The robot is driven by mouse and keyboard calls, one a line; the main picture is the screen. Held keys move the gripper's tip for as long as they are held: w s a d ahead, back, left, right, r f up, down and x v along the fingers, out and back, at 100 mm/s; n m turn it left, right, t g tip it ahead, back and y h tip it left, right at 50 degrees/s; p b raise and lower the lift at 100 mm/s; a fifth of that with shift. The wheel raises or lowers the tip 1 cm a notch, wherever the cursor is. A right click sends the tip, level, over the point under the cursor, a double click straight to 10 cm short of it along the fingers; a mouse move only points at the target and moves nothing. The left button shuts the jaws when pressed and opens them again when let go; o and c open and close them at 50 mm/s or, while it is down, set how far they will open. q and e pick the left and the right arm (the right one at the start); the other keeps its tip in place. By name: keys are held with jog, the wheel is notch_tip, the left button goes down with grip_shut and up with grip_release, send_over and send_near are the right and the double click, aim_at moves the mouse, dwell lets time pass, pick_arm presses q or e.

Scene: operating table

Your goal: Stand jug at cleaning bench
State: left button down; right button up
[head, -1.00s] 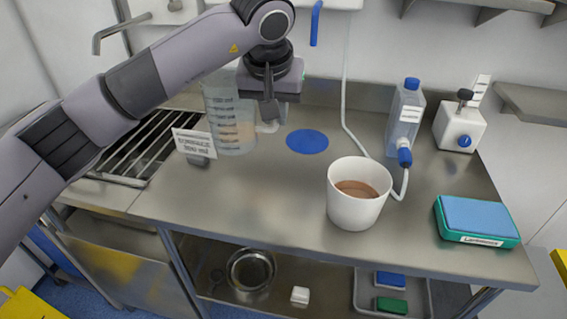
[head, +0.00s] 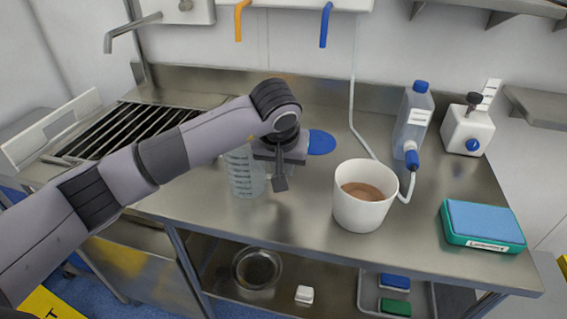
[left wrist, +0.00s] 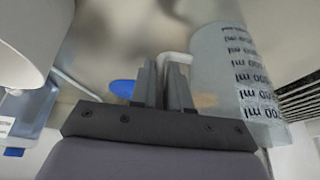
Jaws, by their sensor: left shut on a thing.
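The clear jug (head: 243,175) with dark graduation marks is upright over the steel bench (head: 285,222), left of the white pot. I cannot tell whether its base touches the bench. My left gripper (head: 280,183) is at the jug's right side, shut on its handle. In the left wrist view the pale handle (left wrist: 178,60) runs between the fingers (left wrist: 165,88), and the jug's marked wall (left wrist: 235,65) is right of them. My arm hides part of the jug's top. My right gripper is not in view.
A blue disc (head: 321,142) lies behind the gripper. A white pot (head: 362,212) with brown contents stands to the right. A slatted rack (head: 130,128) is at left.

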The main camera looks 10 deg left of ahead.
pick_arm(q)
jog(key=c, duration=1.1)
grip_release()
jog(key=v, duration=1.2)
jog(key=shift+b, duration=0.35)
jog(key=shift+d, duration=0.1)
